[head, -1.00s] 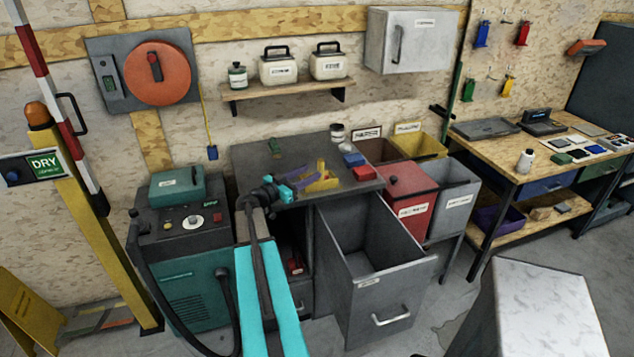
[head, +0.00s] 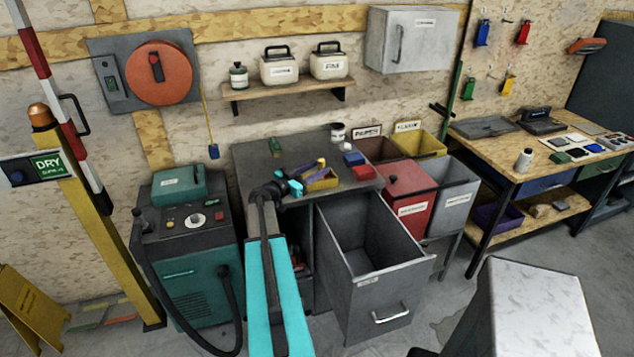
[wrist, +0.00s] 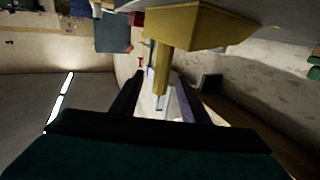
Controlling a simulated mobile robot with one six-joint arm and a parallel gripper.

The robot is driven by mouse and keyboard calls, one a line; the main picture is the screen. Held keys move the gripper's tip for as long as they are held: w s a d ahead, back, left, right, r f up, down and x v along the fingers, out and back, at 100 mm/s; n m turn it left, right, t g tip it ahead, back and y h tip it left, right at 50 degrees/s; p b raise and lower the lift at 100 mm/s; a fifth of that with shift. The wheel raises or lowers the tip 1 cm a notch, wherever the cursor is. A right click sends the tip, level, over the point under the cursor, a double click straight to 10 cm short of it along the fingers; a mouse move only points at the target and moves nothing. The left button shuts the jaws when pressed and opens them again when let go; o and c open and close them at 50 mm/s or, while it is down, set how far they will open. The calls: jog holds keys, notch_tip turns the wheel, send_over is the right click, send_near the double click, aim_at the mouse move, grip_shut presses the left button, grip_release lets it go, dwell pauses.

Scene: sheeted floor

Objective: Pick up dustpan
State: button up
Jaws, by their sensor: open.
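The yellow dustpan (head: 322,182) lies on the dark top of the grey cabinet, beside the open drawer. In the wrist view its yellow pan (wrist: 205,27) is at the top, and its handle (wrist: 161,70) points down between my fingers. My gripper (head: 294,184) is at the handle end of the dustpan. In the wrist view my gripper (wrist: 160,92) is open, with a finger on either side of the handle. I cannot tell whether they touch it. A purple piece (head: 312,169) lies along the pan's far side; partly hidden by my gripper.
The grey drawer (head: 365,255) stands pulled out below the cabinet top (head: 255,160). Red and blue blocks (head: 363,172) and a jar (head: 337,132) stand near the dustpan. A teal machine (head: 185,260) is at left, and red and grey bins (head: 410,188) are at right.

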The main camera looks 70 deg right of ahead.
aim_at(319, 167)
jog(key=shift+p+x, duration=0.8)
jog(key=shift+x, duration=0.75)
grip_shut()
